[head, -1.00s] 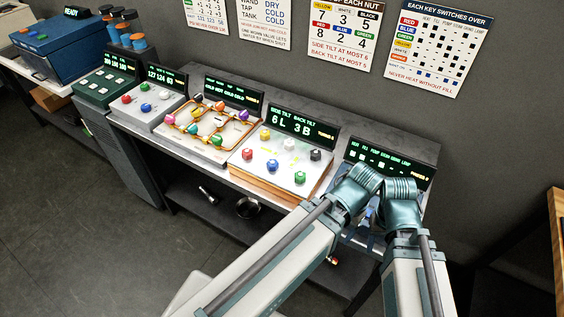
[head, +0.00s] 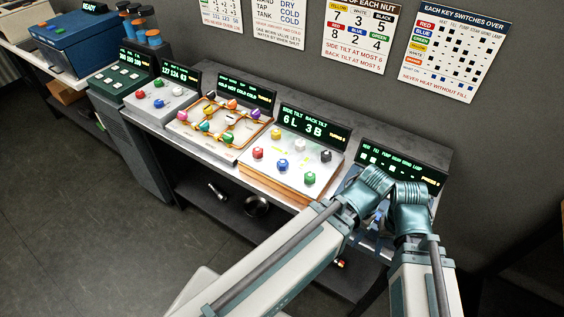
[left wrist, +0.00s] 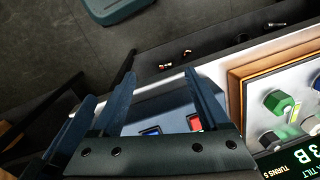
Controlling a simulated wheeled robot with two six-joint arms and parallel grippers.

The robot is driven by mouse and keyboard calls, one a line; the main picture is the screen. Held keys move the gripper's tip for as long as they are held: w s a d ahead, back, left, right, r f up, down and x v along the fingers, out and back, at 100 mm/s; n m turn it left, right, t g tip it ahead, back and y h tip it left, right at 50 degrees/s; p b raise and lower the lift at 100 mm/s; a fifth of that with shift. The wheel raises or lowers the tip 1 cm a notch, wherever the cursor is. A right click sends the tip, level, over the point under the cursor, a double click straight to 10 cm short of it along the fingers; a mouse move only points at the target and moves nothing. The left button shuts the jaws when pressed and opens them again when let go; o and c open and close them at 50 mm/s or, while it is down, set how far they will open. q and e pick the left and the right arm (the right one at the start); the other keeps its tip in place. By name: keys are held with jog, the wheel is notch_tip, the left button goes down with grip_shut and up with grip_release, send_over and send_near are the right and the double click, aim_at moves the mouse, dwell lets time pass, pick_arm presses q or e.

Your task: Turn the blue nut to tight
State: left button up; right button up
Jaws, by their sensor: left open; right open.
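The blue nut (head: 282,164) sits in the front row of the white nut panel (head: 270,172), between the red nut (head: 257,153) and the green nut (head: 310,178). The panel's display (head: 312,127) reads side tilt 6 L, back tilt 3 B. My right gripper (head: 377,222) is open in front of the key panel, right of the nut panel, partly hidden by my arms. My left gripper (left wrist: 145,88) is open and empty above the key panel, with a blue key (left wrist: 150,131) and a red key (left wrist: 194,122) showing between its fingers. The green nut (left wrist: 278,104) is beside it.
Yellow (head: 275,141), white (head: 300,145) and black (head: 326,155) nuts stand in the back row. A valve panel with orange pipes (head: 216,125) stands to the left. The key display (head: 400,165) stands behind my arms. A lower shelf holds a round metal object (head: 256,206).

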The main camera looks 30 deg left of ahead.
pick_arm(q)
jog(key=w+a+r+n+p, duration=0.4)
jog(key=w+a, duration=0.1)
notch_tip(320, 180, up, 10)
jog(key=n+h+p, duration=0.1)
jog(key=n+p, duration=0.9)
jog(key=n, duration=0.4)
send_over(283, 162)
jog(key=shift+a+f, duration=0.1)
jog(key=shift+f, duration=0.05)
jog(key=shift+f, duration=0.1)
notch_tip(283, 162, down, 14)
jog(key=b, duration=1.4)
jog(key=shift+r, duration=0.2)
grip_shut()
